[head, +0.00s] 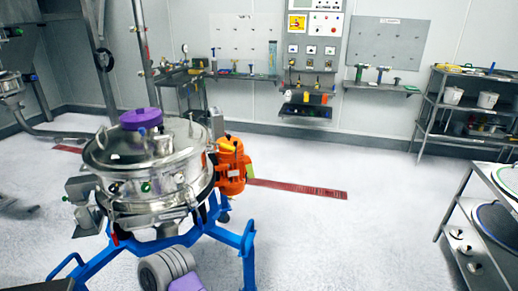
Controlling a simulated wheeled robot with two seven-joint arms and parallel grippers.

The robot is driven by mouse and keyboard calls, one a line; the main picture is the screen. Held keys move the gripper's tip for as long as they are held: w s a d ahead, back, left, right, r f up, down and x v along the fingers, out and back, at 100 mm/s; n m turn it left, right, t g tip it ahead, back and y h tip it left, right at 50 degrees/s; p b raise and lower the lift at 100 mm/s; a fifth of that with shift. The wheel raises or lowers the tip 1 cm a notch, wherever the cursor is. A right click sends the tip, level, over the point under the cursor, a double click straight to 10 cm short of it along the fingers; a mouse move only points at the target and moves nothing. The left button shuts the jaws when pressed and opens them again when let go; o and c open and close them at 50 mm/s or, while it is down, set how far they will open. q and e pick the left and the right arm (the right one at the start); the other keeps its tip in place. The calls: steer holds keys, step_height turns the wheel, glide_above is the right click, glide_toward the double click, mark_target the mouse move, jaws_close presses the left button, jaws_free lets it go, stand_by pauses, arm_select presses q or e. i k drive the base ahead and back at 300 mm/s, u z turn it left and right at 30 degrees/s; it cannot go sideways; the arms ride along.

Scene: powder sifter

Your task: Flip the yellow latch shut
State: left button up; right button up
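The powder sifter (150,185) is a round, shiny steel drum on a blue frame (220,232), left of centre in the head view. A purple cap (142,118) sits on its domed lid. A small yellow part (228,146), possibly the yellow latch, shows at the drum's right side, by the orange motor (231,170). It is too small to tell whether it is open or shut. Neither of my grippers is in view.
A steel shelf rack (468,107) stands at the back right and a steel table (480,235) at the right edge. Wall panels and narrow shelves line the back. The pale floor right of the sifter is clear, with a flat red grate (300,188).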

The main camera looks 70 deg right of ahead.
mark_target(222, 146)
steer(key=z, duration=0.85)
steer(key=k, duration=1.15)
steer(key=z, duration=1.6)
steer(key=i, duration=2)
steer(key=u, duration=1.25)
steer(key=i, duration=0.2)
steer(key=k, duration=0.7)
steer(key=z, duration=0.3)
steer(key=i, duration=0.35)
steer(key=z, duration=0.85)
steer(key=i, duration=1.6)
steer(key=u, duration=0.95)
